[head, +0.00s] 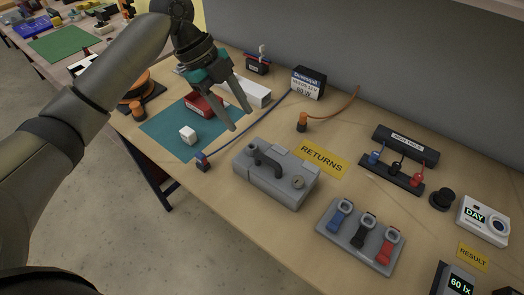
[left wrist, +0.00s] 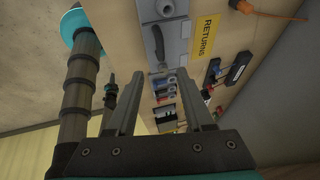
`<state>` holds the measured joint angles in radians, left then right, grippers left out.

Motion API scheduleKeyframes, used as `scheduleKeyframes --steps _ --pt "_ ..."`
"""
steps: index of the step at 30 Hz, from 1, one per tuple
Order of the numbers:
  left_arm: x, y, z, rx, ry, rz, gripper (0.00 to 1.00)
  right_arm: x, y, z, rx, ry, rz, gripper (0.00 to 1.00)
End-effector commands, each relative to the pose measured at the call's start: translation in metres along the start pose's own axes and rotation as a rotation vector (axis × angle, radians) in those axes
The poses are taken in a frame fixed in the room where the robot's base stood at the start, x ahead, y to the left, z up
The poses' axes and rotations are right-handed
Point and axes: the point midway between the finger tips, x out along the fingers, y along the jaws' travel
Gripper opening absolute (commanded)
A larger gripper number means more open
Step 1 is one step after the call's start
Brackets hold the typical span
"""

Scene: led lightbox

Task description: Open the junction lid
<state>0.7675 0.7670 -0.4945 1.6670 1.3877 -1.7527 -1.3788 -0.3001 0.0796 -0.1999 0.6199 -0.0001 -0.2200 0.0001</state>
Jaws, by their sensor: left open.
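The junction box is a grey box (head: 270,182) near the table's front edge. Its lid (head: 257,150) looks closed and carries a dark arched handle (head: 268,160) and a round brass-coloured lock (head: 298,182). The box also shows in the left wrist view (left wrist: 174,45), beyond my fingertips. My left gripper (head: 241,119) is open and empty, above the table, up and left of the box in the head view and apart from it. In the left wrist view, a small dark and teal part (left wrist: 109,92) seems to be my right gripper; its jaws are too small to read.
A yellow RETURNS label (head: 324,159) lies right of the box. A grey tray of blue, black and red connectors (head: 343,245) is in front. A white cube (head: 187,135) rests on a green mat (head: 160,128). A blue cable (head: 248,126) runs behind the box.

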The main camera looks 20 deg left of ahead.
Motion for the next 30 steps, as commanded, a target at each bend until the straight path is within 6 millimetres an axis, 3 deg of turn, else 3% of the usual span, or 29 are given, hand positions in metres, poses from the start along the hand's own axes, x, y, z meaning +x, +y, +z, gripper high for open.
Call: scheduleKeyframes --steps 9,15,21,30 --pt "0.071 0.001 -0.001 -0.002 0.003 0.003 0.52 0.002 0.000 -0.001 0.000 0.001 0.000 0.00" --pt "0.107 0.000 -0.001 -0.001 0.001 0.001 0.52 0.003 0.000 -0.001 0.000 0.002 0.000 0.00" --pt "0.127 0.000 0.000 -0.001 0.000 -0.001 0.52 0.004 0.000 -0.001 0.000 0.002 0.000 0.00" --pt "0.131 0.000 0.000 -0.001 -0.002 -0.002 0.52 0.004 0.000 -0.001 0.000 0.001 0.000 0.00"
